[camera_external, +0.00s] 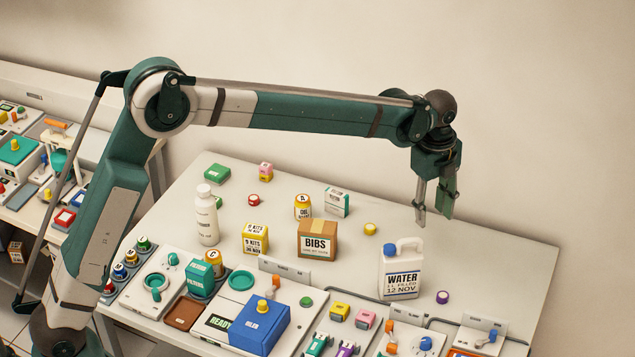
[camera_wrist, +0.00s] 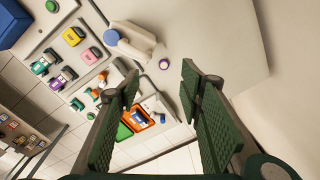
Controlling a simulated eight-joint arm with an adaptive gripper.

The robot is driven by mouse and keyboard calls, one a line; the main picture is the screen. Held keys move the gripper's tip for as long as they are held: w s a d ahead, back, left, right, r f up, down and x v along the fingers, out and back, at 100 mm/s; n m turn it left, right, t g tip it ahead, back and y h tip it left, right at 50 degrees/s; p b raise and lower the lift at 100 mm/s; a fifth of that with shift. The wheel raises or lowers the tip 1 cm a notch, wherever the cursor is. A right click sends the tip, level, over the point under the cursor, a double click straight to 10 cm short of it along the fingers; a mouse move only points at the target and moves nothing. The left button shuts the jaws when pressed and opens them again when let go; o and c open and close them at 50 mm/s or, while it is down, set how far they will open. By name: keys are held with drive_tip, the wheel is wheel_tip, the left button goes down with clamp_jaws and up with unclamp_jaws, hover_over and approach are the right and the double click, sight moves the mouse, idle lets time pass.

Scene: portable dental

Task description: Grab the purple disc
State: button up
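The purple disc (camera_external: 442,297) is small and round with a pale top. It lies flat on the white table at the front right, to the right of the white water jug (camera_external: 401,274). My gripper (camera_external: 432,212) points down, open and empty, above the right part of the table, farther back than the disc. In the wrist view the purple disc (camera_wrist: 164,64) shows just beyond the gap between the open fingertips (camera_wrist: 160,85), with the jug (camera_wrist: 131,44) to its left. Nothing touches the disc.
A yellow disc (camera_external: 370,229) lies left of the gripper. A BIBS box (camera_external: 317,240) and a white bottle (camera_external: 206,215) stand farther left. A blue box (camera_external: 260,324) and panels with knobs line the front edge. The table's right side (camera_external: 510,270) is clear.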

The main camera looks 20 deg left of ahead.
drive_tip(key=m, duration=0.2)
hover_over(443, 295)
wheel_tip(443, 295, down, 3)
wheel_tip(443, 295, down, 13)
drive_tip(key=shift+w+f+p, duration=0.1)
drive_tip(key=shift+f+p, duration=0.1)
drive_tip(key=shift+p, duration=0.2)
drive_tip(key=shift+f, duration=0.45)
drive_tip(key=shift+f, duration=0.1)
drive_tip(key=shift+f, duration=1.2)
drive_tip(key=shift+f, duration=0.1)
drive_tip(key=shift+f+b, duration=0.55)
drive_tip(key=shift+f, duration=1.95)
drive_tip(key=shift+c, duration=0.2)
